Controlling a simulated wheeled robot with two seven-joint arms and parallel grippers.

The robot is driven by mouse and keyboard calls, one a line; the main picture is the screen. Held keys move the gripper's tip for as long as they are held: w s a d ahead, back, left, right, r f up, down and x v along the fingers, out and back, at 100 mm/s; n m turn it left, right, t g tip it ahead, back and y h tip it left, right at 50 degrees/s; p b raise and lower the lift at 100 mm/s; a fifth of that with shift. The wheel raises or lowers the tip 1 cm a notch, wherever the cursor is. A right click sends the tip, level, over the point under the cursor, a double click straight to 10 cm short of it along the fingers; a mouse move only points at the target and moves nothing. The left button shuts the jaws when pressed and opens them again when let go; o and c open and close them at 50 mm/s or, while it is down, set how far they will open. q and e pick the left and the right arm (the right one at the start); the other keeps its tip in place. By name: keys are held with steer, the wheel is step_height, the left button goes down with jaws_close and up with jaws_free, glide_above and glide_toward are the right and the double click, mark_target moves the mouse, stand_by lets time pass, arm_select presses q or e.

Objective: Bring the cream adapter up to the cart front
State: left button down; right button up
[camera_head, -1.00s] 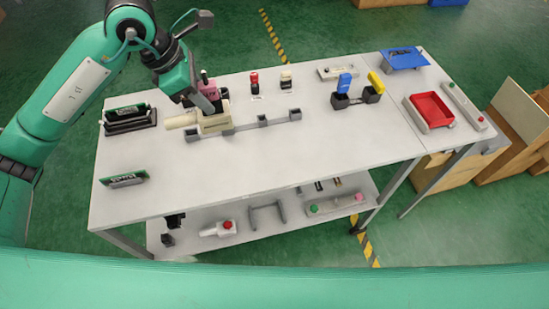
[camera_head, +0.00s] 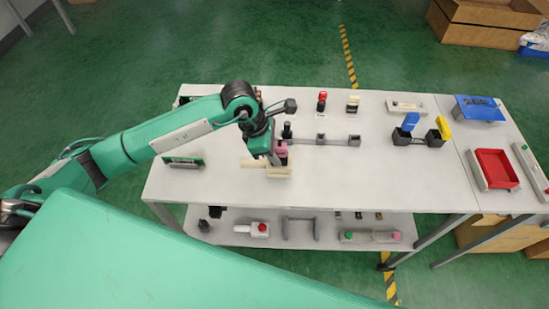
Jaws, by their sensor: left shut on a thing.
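The cream adapter (camera_head: 280,172) is a pale blocky piece with a stub reaching left, over the front half of the white cart top (camera_head: 340,185). My left gripper (camera_head: 275,159) comes in from the left, points down and is shut on the cream adapter. A pink part (camera_head: 281,151) shows just above the cream piece, beside the fingers. The fingers partly hide the grip, and I cannot tell whether the adapter touches the cart top. My right gripper is not in view.
A grey rail with blocks (camera_head: 320,139) lies behind the adapter. A green board (camera_head: 183,162) stands at left. Blue and yellow levers (camera_head: 443,128) and a red tray (camera_head: 496,168) are at right. The front middle of the cart top is clear.

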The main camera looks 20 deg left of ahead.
mark_target(264, 162)
arm_select(q)
step_height(264, 162, down, 3)
steer(key=shift+f+p, duration=0.2)
steer(key=shift+p, duration=0.25)
steer(key=shift+f, duration=0.35)
steer(key=shift+f, duration=0.2)
steer(key=c, duration=1.1)
jaws_free()
steer(key=shift+r, duration=0.1)
